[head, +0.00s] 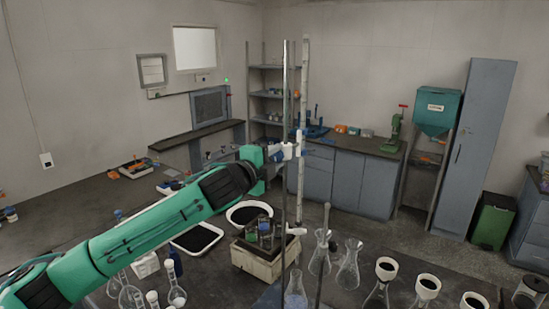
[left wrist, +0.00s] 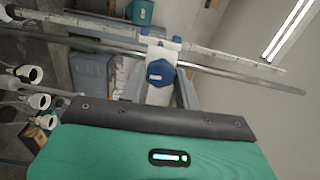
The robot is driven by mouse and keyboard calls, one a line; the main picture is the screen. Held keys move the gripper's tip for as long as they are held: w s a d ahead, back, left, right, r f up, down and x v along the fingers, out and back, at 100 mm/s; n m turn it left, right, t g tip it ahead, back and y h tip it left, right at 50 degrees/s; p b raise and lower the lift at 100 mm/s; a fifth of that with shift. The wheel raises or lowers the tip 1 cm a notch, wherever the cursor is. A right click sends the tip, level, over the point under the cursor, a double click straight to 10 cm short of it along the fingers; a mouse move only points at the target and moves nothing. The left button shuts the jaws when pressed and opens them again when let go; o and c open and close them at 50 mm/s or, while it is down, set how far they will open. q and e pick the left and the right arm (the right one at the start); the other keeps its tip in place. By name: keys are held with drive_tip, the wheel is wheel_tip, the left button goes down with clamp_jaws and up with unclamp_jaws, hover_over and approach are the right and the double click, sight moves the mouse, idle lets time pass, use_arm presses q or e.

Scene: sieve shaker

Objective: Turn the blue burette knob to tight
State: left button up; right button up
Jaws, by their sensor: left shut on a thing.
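The blue burette knob (left wrist: 160,73) is a hexagonal knob on a white clamp (left wrist: 158,52) in the left wrist view. In the head view the white clamp (head: 290,151) joins the upright metal rod (head: 285,95) and the pale graduated burette (head: 303,100). My left gripper (head: 273,154) reaches the knob from the left, level with the clamp. In the left wrist view its grey fingers (left wrist: 161,88) lie on both sides of the knob, shut on it. The fingers partly cover the knob's near side. My right gripper is not in view.
A crate of bottles (head: 258,256) stands below the clamp. Several glass flasks (head: 347,265) stand to its right on the dark bench. A white tray (head: 197,239) and round basin (head: 249,213) lie under my left arm. Cabinets (head: 355,182) line the back wall.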

use_arm(q)
drive_tip(key=shift+m, duration=0.3)
idle(0.4)
drive_tip(key=o, duration=0.9)
drive_tip(key=shift+o, duration=0.2)
drive_tip(key=b+v, duration=0.7)
drive_tip(key=v, duration=0.7)
drive_tip(key=shift+d, duration=0.1)
